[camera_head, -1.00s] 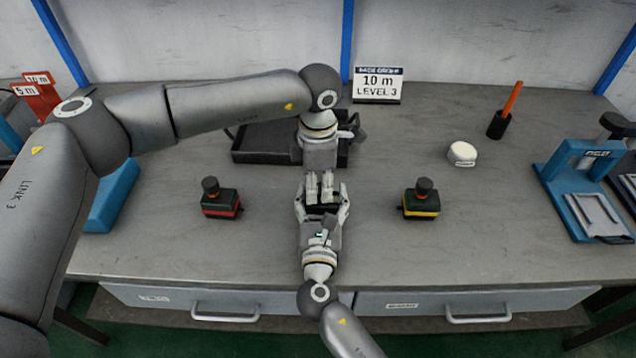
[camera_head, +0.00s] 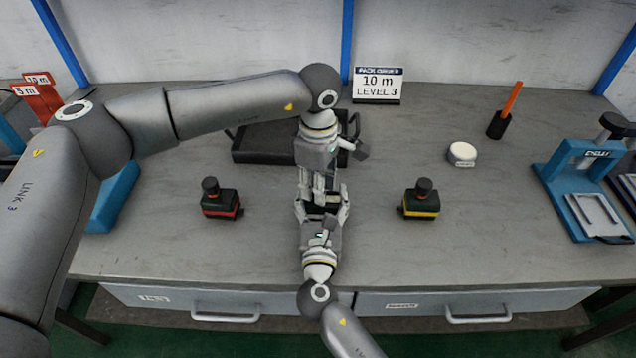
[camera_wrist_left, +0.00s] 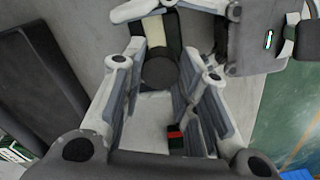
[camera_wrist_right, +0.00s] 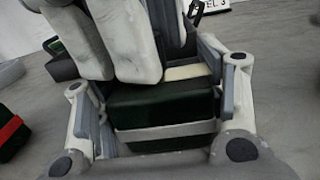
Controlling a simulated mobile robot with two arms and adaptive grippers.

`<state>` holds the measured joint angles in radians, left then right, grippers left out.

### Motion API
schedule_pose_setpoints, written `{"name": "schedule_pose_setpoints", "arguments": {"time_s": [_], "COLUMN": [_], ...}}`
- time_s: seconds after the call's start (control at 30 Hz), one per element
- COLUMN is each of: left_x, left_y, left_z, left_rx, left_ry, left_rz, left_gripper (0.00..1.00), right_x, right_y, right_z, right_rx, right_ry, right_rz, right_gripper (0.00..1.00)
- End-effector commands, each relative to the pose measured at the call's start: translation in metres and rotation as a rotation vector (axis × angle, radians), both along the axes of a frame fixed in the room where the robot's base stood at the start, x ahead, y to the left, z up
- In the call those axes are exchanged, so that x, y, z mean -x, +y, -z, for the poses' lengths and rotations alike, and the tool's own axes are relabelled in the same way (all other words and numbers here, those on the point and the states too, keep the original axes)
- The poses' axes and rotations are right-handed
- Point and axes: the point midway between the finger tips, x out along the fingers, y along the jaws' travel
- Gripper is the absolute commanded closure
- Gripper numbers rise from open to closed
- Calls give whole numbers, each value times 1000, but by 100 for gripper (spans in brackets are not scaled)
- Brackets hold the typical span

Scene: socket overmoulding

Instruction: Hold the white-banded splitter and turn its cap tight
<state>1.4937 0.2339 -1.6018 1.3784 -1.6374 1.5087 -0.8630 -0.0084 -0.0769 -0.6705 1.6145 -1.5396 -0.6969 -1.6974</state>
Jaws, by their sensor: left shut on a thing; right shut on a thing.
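The white-banded splitter is a dark green block (camera_wrist_right: 160,105) with a cream band (camera_wrist_right: 187,72), held in my right gripper (camera_head: 322,210). In the left wrist view its cream band (camera_wrist_left: 155,32) shows beyond the dark round cap (camera_wrist_left: 159,73). My left gripper (camera_head: 318,193) comes from the far side with its fingers at the cap and is shut on it. In the right wrist view the left fingers hide the cap. In the head view the two grippers mostly hide the splitter.
A red-banded splitter (camera_head: 220,205) stands to the left and a yellow-banded one (camera_head: 421,205) to the right. A dark tray (camera_head: 265,142) lies behind my left gripper. A white round piece (camera_head: 462,152) and a blue press (camera_head: 575,175) are at right. The front bench is clear.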

Motion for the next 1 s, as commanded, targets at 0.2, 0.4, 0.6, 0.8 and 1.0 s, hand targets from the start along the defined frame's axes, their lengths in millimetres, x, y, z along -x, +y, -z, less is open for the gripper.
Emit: {"name": "schedule_pose_setpoints", "arguments": {"time_s": [0.2, 0.4, 0.6, 0.8, 1.0], "left_x": [-1, -1, -1, 0, -1], "left_y": [-1, -1, 0, 0, 0], "left_z": [-4, -4, -2, -1, -10], "left_rx": [3, 3, 1, 1, 0], "left_ry": [-4, -5, -3, -2, -3], "left_rz": [6, 5, 4, 3, 3], "left_gripper": [95, 69, 48, 48, 48], "right_x": [1, 1, 1, 1, 1], "right_y": [-3, -3, -2, -1, -1], "right_z": [8, 9, 7, 5, 4], "right_rx": [5, 5, 5, 5, 4], "right_ry": [16, 16, 13, 9, 7], "right_rz": [4, 4, 3, 2, 1], "right_gripper": [59, 59, 59, 60, 60]}}
